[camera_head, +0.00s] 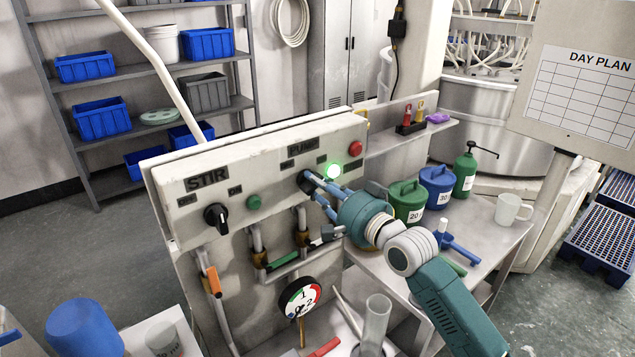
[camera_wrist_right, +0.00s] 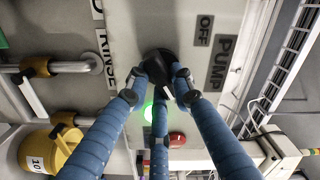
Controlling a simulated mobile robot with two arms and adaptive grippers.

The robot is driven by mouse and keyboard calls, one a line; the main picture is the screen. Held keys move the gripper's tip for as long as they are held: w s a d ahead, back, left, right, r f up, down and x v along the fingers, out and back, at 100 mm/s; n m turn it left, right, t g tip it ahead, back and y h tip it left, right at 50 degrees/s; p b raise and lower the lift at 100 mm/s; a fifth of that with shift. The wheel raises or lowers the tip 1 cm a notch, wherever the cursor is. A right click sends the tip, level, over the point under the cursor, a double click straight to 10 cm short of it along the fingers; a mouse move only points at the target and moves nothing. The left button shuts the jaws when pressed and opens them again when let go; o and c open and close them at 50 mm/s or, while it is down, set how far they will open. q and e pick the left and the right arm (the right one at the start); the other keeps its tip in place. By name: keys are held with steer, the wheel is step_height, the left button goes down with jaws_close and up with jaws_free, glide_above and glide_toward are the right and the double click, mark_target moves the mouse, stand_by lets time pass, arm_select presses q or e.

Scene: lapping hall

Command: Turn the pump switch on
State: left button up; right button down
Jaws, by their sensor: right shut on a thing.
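The pump switch is a black rotary knob (camera_wrist_right: 158,62) on the pale control panel (camera_head: 270,160), under the PUMP label (camera_head: 303,148). My right gripper (camera_head: 311,184) reaches it from the lower right. Its blue fingers are closed around the knob in the right wrist view (camera_wrist_right: 162,80) and hide much of it, so its exact pointer position is hard to read. A green lamp (camera_head: 332,172) beside the knob glows brightly; it also glows in the right wrist view (camera_wrist_right: 148,112). My left gripper is not in view.
The STIR knob (camera_head: 217,218) and a dim green lamp (camera_head: 254,202) are at the panel's left. A red button (camera_head: 355,148) sits right of the glowing lamp. Pipes and a gauge (camera_head: 300,296) are below. Green and blue canisters (camera_head: 437,188) stand on the right-hand bench.

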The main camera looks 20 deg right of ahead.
stand_by(0.3)
steer(key=c, duration=1.5)
jaws_free()
steer(key=shift+s+d, duration=0.1)
steer(key=shift+s, duration=0.1)
steer(key=v, duration=1.1)
steer(key=shift+s+d, duration=0.1)
steer(key=shift+s, duration=0.15)
